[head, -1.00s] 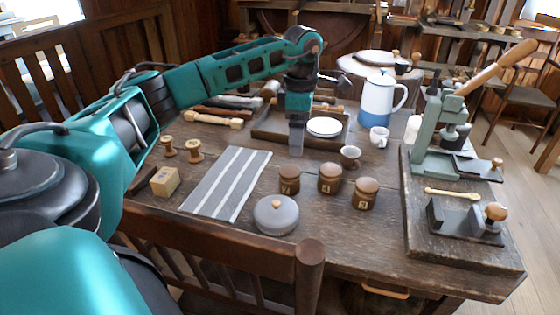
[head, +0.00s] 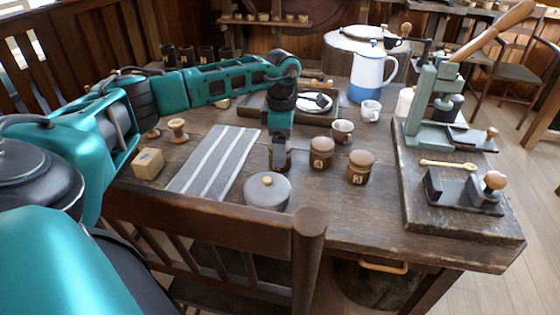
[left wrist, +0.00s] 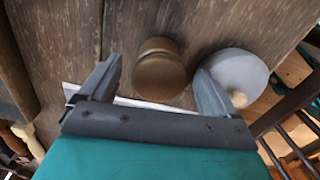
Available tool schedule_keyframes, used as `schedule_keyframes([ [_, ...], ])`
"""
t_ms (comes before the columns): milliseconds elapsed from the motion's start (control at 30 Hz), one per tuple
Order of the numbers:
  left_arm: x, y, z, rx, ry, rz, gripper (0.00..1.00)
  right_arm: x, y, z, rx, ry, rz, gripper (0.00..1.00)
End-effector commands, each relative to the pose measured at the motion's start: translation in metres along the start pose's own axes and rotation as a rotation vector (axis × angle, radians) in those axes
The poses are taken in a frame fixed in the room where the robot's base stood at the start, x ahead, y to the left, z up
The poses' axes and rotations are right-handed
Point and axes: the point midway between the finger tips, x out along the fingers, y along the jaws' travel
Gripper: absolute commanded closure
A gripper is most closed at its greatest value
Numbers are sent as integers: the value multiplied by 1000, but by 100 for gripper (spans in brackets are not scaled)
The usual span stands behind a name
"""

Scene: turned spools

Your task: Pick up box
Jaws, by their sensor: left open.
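A small pale wooden box (head: 148,163) sits on the table's left front part, left of the striped cloth. My left gripper (head: 279,163) is well to the right of it, pointing down at a small brown lidded jar. In the left wrist view my left gripper (left wrist: 158,68) is open, and the jar (left wrist: 160,70) shows between its fingers. I cannot tell whether the fingers touch it. In the head view the gripper mostly hides this jar. The box cannot be made out in the left wrist view. My right gripper is not in view.
A grey lidded pot (head: 267,193) stands close by the gripper and also shows in the left wrist view (left wrist: 234,75). Two brown jars (head: 321,153) (head: 360,167) stand to the right. The striped cloth (head: 215,165) lies flat. A chair back (head: 200,222) borders the table's front.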

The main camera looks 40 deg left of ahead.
Motion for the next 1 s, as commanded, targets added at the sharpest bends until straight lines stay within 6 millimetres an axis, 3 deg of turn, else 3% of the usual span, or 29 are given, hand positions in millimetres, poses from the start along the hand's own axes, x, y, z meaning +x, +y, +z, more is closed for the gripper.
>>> schedule_keyframes([
  [33,12,0,-1,0,2,-2,10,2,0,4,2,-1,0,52],
  [200,30,0,-1,1,1,-1,10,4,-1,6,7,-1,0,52],
  [467,32,0,-1,1,0,0,10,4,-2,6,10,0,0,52],
  [1000,32,0,-1,1,0,0,60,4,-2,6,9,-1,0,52],
])
